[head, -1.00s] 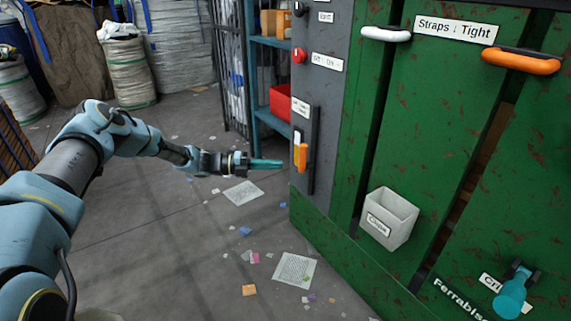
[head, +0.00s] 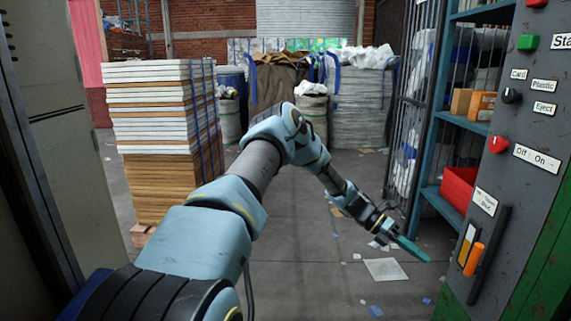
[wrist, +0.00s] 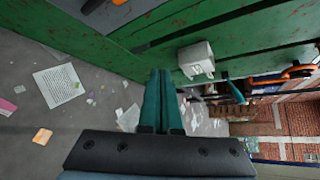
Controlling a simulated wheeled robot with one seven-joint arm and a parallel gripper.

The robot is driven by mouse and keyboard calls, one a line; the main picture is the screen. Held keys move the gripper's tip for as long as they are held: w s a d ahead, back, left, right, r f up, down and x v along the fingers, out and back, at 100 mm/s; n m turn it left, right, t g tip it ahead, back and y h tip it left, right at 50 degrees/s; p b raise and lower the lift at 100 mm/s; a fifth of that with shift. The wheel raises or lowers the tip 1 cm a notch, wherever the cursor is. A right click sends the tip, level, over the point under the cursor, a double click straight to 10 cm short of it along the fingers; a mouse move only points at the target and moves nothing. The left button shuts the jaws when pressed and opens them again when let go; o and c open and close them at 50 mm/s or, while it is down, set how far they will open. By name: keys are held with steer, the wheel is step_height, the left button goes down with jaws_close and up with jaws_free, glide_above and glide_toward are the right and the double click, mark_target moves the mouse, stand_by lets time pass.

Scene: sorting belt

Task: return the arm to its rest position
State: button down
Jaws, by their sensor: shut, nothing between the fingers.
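My gripper (head: 411,248) is at the end of my outstretched arm in the head view, over the floor to the left of the grey control panel (head: 508,140). Its teal fingers are together with nothing between them. The wrist view also shows the shut fingers (wrist: 162,100) side by side, pointing toward the green machine (wrist: 120,45). An orange slider handle (head: 473,259) on the panel is right of my fingertips, and they look apart.
A stack of boards (head: 160,130) stands at the left. Blue shelving (head: 425,195) with a red bin (head: 459,188) is behind the gripper. Papers (head: 385,269) litter the floor. A white box (wrist: 196,58) is on the green machine. Floor between stack and panel is mostly open.

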steer(key=a+r+m+t+y, duration=0.35)
steer(key=a+m, duration=0.35)
steer(key=a, duration=0.5)
steer(key=a+r+m+t+y, duration=0.2)
steer(key=a+r+m+y, duration=0.3)
steer(key=a, duration=0.7)
steer(key=s+a+r+m+t+y, duration=0.1)
steer(key=s+a+r+m+t, duration=0.2)
steer(key=a, duration=0.4)
steer(key=s+a+r+m, duration=0.1)
steer(key=s+a+m, duration=0.25)
steer(key=a, duration=0.35)
steer(key=s+a+r+m+t+y, duration=0.1)
steer(key=s+a+r+m+t, duration=0.15)
steer(key=a+m, duration=0.3)
step_height(320, 180, up, 27)
steer(key=p, duration=2.7)
steer(key=shift+w+a+n+g, duration=0.2)
steer(key=shift+a+n+g, duration=0.1)
steer(key=shift+n, duration=0.1)
steer(key=shift+d+f, duration=0.1)
